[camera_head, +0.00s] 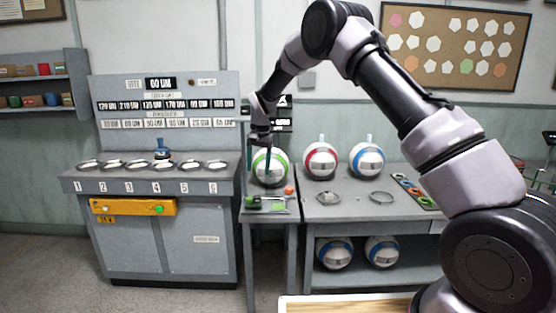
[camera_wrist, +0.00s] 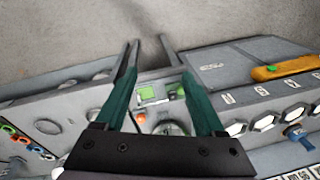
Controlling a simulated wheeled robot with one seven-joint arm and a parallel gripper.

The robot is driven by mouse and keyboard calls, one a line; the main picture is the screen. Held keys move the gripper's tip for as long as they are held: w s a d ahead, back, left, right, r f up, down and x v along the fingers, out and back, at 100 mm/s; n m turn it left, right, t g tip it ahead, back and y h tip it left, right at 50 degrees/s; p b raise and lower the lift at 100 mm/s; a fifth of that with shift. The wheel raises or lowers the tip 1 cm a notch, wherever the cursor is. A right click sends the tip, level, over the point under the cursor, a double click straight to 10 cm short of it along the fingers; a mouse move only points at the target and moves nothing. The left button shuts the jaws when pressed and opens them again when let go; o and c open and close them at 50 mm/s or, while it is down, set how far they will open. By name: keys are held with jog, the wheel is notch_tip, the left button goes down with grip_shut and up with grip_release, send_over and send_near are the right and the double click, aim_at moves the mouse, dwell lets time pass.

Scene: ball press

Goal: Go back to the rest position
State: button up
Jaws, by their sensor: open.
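My gripper (camera_head: 259,170) is open, its dark green fingers pointing down in the head view, in front of the small press stand. A white ball with a green band (camera_head: 273,177) sits at that stand behind the fingers, partly covered by them. I cannot tell whether they touch it. In the wrist view my gripper (camera_wrist: 148,44) shows two spread fingers with nothing held between them. Past them lies the stand's panel with a green screen (camera_wrist: 149,93). My arm reaches across the right half of the head view.
A console (camera_head: 160,187) with numbered round holders and a yellow panel stands left. A table (camera_head: 345,203) right of the stand bears a red-banded ball (camera_head: 321,161), a blue-banded ball (camera_head: 367,160) and rings (camera_head: 382,197). Two balls lie on its lower shelf. Floor shows at left.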

jog(key=s+d+r+t, duration=0.1)
jog(key=s+d+r, duration=0.3)
jog(key=d+r, duration=0.35)
jog(key=s+d+r+t+y, duration=0.1)
jog(key=s+d+r, duration=0.4)
jog(key=r, duration=0.4)
jog(key=s+d+r+t, duration=0.1)
jog(key=s+d+r, duration=0.2)
jog(key=d+r, duration=0.5)
jog(key=s+d+r+t, duration=0.1)
jog(key=s+d, duration=0.2)
jog(key=s, duration=0.5)
jog(key=s+d+r+t, duration=0.1)
jog(key=s+d, duration=0.3)
jog(key=s, duration=0.4)
jog(key=s+d+r+m+t, duration=0.1)
jog(key=s+d, duration=0.3)
jog(key=s, duration=0.5)
jog(key=shift+d, duration=0.2)
